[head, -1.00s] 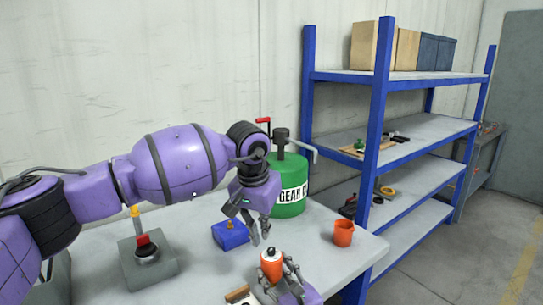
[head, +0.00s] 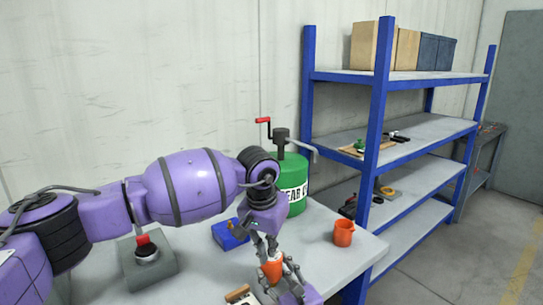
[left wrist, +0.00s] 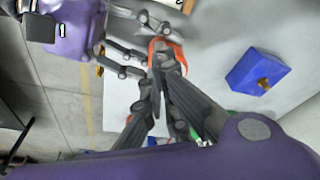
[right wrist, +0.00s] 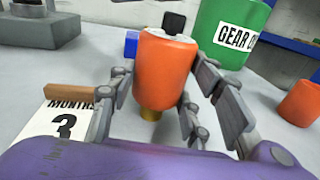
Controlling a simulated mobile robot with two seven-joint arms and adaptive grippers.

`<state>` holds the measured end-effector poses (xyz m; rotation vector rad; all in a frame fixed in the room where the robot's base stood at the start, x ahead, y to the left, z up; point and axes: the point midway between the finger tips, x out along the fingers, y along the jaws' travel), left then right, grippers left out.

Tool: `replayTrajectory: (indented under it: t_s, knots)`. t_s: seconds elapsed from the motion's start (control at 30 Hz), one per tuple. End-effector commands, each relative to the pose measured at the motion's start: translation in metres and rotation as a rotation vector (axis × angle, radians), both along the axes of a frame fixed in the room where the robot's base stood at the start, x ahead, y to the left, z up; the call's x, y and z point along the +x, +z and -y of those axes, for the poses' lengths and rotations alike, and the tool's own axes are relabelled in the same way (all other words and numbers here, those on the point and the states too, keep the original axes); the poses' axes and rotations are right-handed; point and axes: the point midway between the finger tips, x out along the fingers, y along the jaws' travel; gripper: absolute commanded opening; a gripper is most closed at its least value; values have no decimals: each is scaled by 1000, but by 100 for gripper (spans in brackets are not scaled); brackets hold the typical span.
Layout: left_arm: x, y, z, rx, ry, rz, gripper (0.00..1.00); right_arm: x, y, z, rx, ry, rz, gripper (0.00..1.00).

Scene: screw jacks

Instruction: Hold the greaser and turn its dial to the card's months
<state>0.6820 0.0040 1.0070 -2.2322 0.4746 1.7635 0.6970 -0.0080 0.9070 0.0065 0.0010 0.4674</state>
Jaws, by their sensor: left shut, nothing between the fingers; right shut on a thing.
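The orange greaser (right wrist: 165,75) stands upright between the fingers of my right gripper (right wrist: 152,110), which is shut on it. A brass tip shows below it. In the head view the greaser (head: 271,268) is partly covered by my left gripper (head: 265,245), which points down at its top. My left gripper is shut with nothing between its fingers. The left wrist view shows its fingers (left wrist: 160,70) over the greaser (left wrist: 175,50); the dial is mostly hidden. The card (right wrist: 60,122) reads "MONTHS 3" and stands in a wooden holder (right wrist: 72,91).
A blue block with a brass fitting (head: 230,234) lies behind the greaser. A green gear-oil drum with a pump (head: 293,180) stands at the back. An orange cup (head: 343,233) is to the right. Blue shelving (head: 375,150) stands beyond.

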Motion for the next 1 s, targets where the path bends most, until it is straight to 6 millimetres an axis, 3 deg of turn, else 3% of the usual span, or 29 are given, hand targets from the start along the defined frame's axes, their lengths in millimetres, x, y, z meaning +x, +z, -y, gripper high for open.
replayTrajectory:
  t_s: [0.2,1.0]
  knots:
    - [0,-13,0,-1,0,2,0,0,-1,0,0,1,-1,11]
    - [4,-16,1,1,-1,-3,0,-1,-1,-1,0,3,-1,11]
